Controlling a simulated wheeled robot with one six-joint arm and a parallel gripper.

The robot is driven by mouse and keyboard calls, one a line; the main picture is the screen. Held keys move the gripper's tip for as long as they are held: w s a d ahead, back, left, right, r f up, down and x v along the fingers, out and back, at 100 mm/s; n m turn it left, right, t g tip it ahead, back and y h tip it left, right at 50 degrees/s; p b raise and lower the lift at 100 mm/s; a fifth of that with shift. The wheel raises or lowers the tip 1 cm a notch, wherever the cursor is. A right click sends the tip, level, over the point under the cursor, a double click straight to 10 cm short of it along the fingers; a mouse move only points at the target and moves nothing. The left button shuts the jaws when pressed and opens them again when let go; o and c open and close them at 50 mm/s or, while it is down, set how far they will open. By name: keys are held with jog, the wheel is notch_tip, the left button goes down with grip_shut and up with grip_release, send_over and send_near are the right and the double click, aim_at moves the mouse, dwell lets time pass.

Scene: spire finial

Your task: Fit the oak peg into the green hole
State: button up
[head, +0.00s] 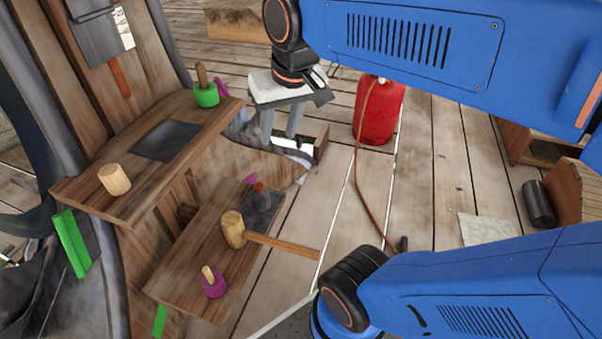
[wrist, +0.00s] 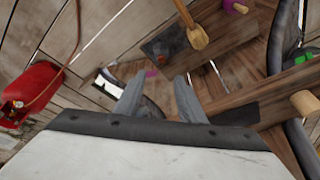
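A short pale wooden cylinder (head: 114,180), which looks like the oak peg, stands on the upper wooden shelf (head: 80,190) at the left. It also shows at the right edge of the wrist view (wrist: 305,103). A green round piece (head: 206,96) with a wooden post upright in it stands at the shelf's far end. No open green hole is clearly visible. My gripper (head: 284,125) is in the air, right of the green piece and away from the peg. In the wrist view its two fingers (wrist: 158,98) are apart with nothing between them.
The lower shelf (head: 190,270) holds a wooden mallet (head: 233,230), handle overhanging, and a magenta piece with a post (head: 213,284). Dark plates lie on both shelves. A red gas cylinder (head: 380,110) with a hose stands on the plank floor. Green strips (head: 72,243) are at the left.

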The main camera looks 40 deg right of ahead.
jog(key=s+f+n+t, duration=0.1)
jog(key=s+f, duration=0.5)
jog(key=f, duration=0.2)
jog(key=shift+s+d+f+n, duration=0.2)
jog(key=shift+s+d+n, duration=0.2)
